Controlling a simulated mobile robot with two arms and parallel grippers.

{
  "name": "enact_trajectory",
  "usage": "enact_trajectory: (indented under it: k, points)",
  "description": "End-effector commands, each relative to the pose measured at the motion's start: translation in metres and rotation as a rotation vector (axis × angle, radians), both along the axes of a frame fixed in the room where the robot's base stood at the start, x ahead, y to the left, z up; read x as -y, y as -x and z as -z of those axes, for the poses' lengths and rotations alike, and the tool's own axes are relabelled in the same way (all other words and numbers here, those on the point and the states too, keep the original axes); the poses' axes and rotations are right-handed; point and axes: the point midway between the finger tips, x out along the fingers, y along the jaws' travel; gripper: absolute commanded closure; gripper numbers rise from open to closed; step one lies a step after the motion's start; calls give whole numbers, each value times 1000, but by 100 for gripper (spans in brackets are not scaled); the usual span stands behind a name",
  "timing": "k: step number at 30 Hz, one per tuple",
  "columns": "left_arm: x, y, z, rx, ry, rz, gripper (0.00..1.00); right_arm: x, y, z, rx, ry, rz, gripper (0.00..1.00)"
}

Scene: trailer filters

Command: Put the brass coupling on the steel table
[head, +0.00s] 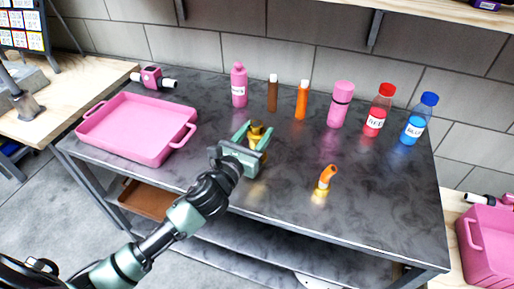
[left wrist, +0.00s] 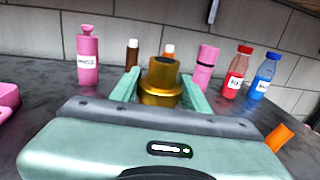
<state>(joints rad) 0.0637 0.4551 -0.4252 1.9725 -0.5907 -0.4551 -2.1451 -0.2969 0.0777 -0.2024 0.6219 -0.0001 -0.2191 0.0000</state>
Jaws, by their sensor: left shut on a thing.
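The brass coupling (head: 256,131) is a gold stepped cylinder, and it is upright between the fingers of my left gripper (head: 254,138). The gripper is shut on it, with one green finger on each side. In the left wrist view the coupling (left wrist: 161,84) stands between the fingertips, its lower end partly hidden by the gripper body. The dark steel table (head: 300,215) lies under the gripper. I cannot tell whether the coupling touches the tabletop. My right gripper is not in view.
A pink tray (head: 137,128) is on the table's left. Bottles line the back, including a pink bottle (head: 239,86), a red bottle (head: 378,108) and a blue bottle (head: 418,118). The front right tabletop is clear.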

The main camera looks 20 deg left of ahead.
Motion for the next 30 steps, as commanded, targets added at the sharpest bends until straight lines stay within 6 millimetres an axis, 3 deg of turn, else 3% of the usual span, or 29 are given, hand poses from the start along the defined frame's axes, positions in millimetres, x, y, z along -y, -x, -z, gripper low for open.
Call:
enact_trajectory:
  k: [11,24,25,27,30]
  points:
    - [0,0,45,1,2,-1,100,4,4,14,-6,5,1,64]
    - [0,0,52,2,0,0,100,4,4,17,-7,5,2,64]
    - [0,0,52,0,0,0,49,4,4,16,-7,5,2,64]
    - [0,0,51,0,0,0,33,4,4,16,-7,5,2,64]
    - [0,0,51,0,0,0,33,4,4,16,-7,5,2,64]
